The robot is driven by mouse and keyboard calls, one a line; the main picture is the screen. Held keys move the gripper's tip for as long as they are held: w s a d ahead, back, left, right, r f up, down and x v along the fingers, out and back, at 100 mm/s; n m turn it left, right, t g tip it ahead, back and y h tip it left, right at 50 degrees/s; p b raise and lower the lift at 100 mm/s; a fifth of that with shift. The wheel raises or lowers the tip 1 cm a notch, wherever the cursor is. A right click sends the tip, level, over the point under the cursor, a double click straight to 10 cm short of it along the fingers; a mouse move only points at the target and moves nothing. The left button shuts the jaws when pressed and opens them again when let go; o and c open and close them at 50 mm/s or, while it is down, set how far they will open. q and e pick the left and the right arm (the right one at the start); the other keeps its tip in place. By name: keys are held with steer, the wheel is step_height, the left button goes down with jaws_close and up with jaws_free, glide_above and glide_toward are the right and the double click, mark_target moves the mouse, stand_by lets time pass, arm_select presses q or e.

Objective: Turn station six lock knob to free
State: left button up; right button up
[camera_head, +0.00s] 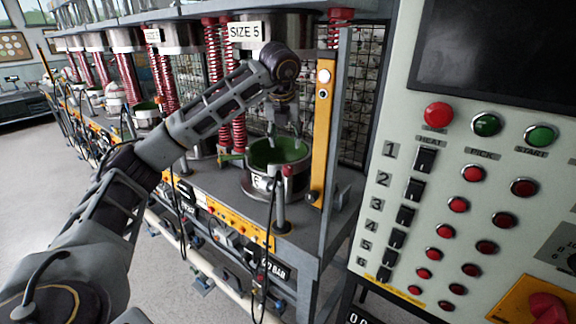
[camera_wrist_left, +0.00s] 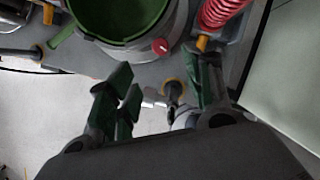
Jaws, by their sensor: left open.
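A round metal pot with a green inside (camera_head: 262,183) stands on the nearest press bench. A small red knob (camera_head: 288,170) sits on its front side. In the left wrist view the pot (camera_wrist_left: 176,30) is at the top, and the red knob (camera_wrist_left: 160,46) shows a white mark on its face. My left gripper (camera_head: 284,134) points down over the pot's near rim. A grey post top with a yellow ring (camera_wrist_left: 172,90) shows between the fingers. My right gripper is not in view.
A control panel (camera_head: 400,180) with red and green buttons and numbered switches stands close on the right. A yellow upright plate (camera_head: 321,130) and red springs (camera_head: 238,130) flank the pot. Black cables hang from the bench front. Open floor lies at left.

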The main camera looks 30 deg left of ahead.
mark_target(288, 166)
arm_select(q)
steer(key=p+x, duration=0.1)
steer(key=x, duration=1.1)
steer(key=shift+s, duration=0.1)
steer(key=shift+w+a+f, duration=0.1)
steer(key=shift+w+f, duration=0.1)
steer(key=shift+f, duration=0.45)
steer(key=shift+w+f, duration=0.1)
steer(key=shift+f, duration=0.1)
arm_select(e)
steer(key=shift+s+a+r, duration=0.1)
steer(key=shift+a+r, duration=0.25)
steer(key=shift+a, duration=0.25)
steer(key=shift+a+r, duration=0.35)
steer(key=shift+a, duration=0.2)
